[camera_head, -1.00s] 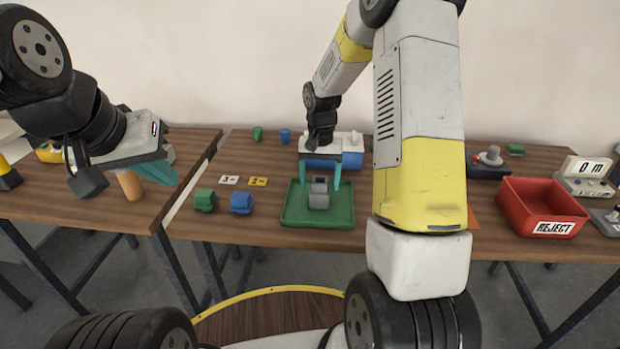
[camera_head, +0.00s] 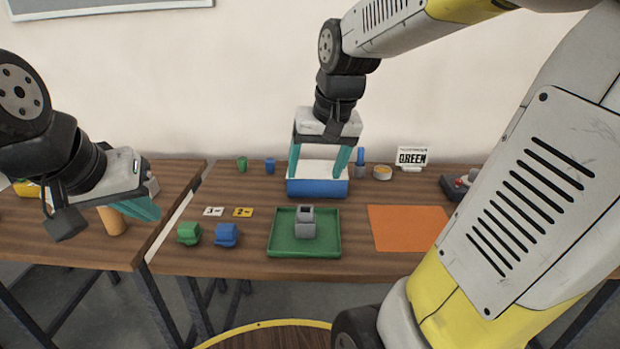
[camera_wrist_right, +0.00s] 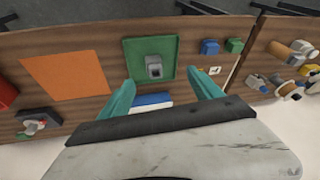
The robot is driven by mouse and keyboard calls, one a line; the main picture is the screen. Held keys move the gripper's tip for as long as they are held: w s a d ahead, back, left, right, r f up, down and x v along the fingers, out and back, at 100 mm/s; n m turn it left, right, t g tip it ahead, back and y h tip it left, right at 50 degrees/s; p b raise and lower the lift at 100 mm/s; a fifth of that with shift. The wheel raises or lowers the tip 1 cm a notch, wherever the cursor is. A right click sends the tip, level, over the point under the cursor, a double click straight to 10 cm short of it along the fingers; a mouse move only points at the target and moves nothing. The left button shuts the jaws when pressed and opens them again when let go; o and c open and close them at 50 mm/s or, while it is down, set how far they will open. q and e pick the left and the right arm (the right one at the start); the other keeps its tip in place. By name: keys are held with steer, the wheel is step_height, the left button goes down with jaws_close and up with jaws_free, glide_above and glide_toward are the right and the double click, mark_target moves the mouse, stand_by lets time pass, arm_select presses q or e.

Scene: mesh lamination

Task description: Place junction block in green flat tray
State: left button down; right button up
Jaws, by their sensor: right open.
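The grey junction block (camera_head: 304,222) stands inside the green flat tray (camera_head: 283,245), near its middle. Both also show in the right wrist view, the block (camera_wrist_right: 153,66) and the tray (camera_wrist_right: 133,46) beneath it. My right gripper (camera_head: 323,172) is open and empty, above and behind the tray, in front of a blue and white box (camera_head: 318,188). Its teal fingers (camera_wrist_right: 160,92) are spread wide in the right wrist view, apart from the block. My left gripper (camera_head: 148,208) is at the left over the other table; its fingers are seen side-on and their gap is unclear.
An orange mat (camera_head: 408,228) lies to the right. A GREEN sign (camera_head: 411,157) stands at the back. A tan cylinder (camera_head: 112,221) is near my left gripper.

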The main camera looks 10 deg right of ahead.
steer(key=s+a+r+n+t+y, duration=0.1)
steer(key=s+t, duration=0.1)
steer(key=s, duration=0.8)
steer(key=shift+r+n, duration=0.3)
steer(key=shift+r, duration=0.1)
stand_by(0.3)
